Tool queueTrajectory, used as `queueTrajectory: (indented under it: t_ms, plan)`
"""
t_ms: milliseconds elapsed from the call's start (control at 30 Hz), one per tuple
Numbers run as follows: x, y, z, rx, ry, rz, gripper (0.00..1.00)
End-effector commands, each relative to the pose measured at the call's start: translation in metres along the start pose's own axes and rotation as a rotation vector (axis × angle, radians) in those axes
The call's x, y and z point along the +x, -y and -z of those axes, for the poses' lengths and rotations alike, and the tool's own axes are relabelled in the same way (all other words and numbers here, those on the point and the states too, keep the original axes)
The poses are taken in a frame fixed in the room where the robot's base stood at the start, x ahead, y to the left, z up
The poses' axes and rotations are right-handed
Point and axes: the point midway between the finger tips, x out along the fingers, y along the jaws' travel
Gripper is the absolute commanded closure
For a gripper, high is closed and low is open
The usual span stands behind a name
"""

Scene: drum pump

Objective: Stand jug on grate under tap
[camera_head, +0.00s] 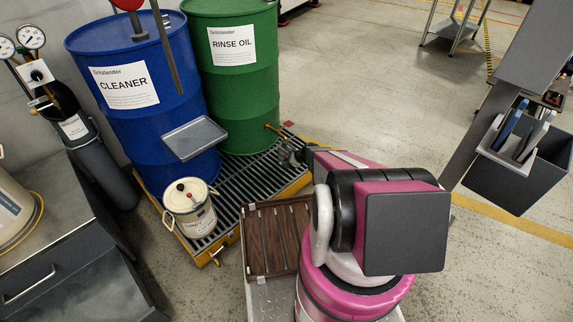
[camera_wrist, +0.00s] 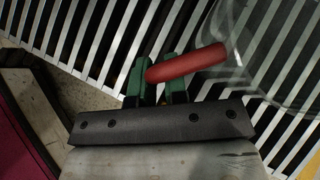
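A clear glass jug (camera_head: 290,152) is by the tap (camera_head: 273,130) low on the green drum (camera_head: 236,90). In the wrist view the jug (camera_wrist: 262,48) shows faintly at the upper right, partly cut off, with a red handle (camera_wrist: 195,63). My gripper (camera_wrist: 156,78) has green fingers close together, with the handle's near end at the gap between them. In the head view my arm hides the fingers. The slatted grate (camera_head: 245,180) lies below the jug. I cannot tell whether the jug's base touches it.
A blue drum (camera_head: 140,90) with a small tray (camera_head: 194,138) stands left of the green drum. A white can (camera_head: 190,208) stands on the grate's front left. A brown slatted panel (camera_head: 275,238) lies in front.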

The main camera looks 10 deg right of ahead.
Motion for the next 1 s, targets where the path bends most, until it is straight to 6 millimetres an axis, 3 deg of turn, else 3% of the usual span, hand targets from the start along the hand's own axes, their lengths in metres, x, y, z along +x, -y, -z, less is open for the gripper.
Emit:
queueTrajectory:
  t_ms: [67,467,1000]
  plan:
    - [0.0,0.0,0.0,0.0,0.0,0.0,0.64]
    - [-0.008,0.0,-0.003,0.0,0.0,0.001,0.64]
    - [-0.103,-0.001,-0.003,0.0,0.0,0.001,0.64]
